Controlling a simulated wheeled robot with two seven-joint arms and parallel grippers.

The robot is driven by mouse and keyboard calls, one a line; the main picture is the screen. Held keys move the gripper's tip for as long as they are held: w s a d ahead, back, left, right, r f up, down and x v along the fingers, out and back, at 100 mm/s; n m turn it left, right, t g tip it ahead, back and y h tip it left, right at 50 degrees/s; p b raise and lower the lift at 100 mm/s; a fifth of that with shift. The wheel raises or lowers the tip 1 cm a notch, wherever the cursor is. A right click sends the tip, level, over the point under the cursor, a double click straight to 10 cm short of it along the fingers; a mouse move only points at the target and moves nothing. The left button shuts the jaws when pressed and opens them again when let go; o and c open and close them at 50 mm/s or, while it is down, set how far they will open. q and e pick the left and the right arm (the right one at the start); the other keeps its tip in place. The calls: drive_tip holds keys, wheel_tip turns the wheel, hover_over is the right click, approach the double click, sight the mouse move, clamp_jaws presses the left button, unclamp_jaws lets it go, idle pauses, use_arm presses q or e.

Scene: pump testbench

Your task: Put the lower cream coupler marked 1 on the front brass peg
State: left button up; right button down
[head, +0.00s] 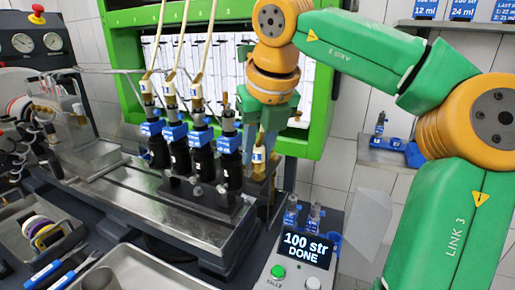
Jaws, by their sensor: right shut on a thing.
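My right gripper (262,147) points down at the right end of the row of black pump units. It is shut on a cream coupler (258,155) with a blue label; the label's number is too small to read. The coupler is upright, just above a brass-coloured post (261,187); I cannot tell whether they touch. A bare brass peg (227,104) tops the nearest black unit (230,168), left of the gripper. Other cream couplers (196,92) with hoses sit over the units behind it. My left gripper is not in view.
A green-framed cabinet (318,140) stands close behind the gripper. A counter box (300,255) reading "100 str DONE" and small blue-capped vials (291,212) stand in front. Metal trays (160,272) lie at the front left. A small shelf (385,155) is at the right.

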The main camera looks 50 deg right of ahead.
idle(0.3)
drive_tip(key=shift+f+b, duration=0.4)
drive_tip(key=shift+f, duration=0.15)
idle(0.3)
drive_tip(key=c, duration=0.9)
unclamp_jaws()
drive_tip(key=p+v, duration=0.8)
drive_tip(key=v, duration=0.3)
drive_tip(key=shift+p, duration=0.3)
